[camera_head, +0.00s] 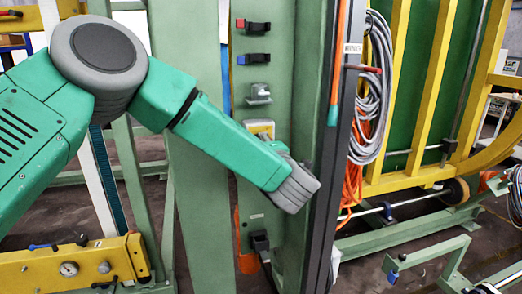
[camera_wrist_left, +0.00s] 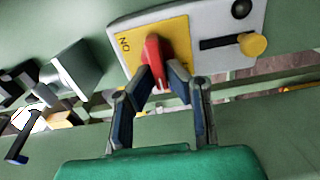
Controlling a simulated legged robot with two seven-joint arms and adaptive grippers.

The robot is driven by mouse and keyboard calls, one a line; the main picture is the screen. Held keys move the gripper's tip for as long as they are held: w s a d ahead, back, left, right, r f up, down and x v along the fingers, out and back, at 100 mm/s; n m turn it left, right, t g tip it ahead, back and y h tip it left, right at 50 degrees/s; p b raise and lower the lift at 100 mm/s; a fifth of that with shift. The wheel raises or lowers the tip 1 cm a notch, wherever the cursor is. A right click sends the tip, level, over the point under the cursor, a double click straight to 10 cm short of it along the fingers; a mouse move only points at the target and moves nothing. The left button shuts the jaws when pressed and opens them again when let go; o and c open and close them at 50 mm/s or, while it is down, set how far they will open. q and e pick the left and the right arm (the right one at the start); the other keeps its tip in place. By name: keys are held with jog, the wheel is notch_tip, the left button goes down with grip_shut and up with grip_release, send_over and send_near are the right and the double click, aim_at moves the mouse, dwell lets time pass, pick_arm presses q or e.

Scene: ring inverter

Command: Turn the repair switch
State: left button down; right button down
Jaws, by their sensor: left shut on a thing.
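The repair switch (camera_wrist_left: 153,52) is a red handle on a yellow plate (camera_wrist_left: 127,45) with black lettering, set in a light grey panel (camera_wrist_left: 205,22). My left gripper (camera_wrist_left: 161,76) has its two fingers shut on the red handle, one on each side. In the head view my left arm comes in from the left and its wrist covers the fingers and the red handle. A yellow patch with a pale frame (camera_head: 260,128) shows just above the arm on the green post. My right gripper is in neither view.
On the light grey panel a yellow knob (camera_wrist_left: 253,44) sits beside a black slot. Red (camera_head: 254,25) and blue-ended (camera_head: 253,59) switches sit higher on the green post. A dark upright edge (camera_head: 343,130) and coiled grey cables (camera_head: 376,90) stand to the right.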

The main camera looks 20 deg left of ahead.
pick_arm(q)
jog(key=shift+f, duration=0.25)
dwell(0.3)
jog(key=c, duration=1.6)
grip_release()
jog(key=shift+r, duration=0.1)
jog(key=v, duration=1.2)
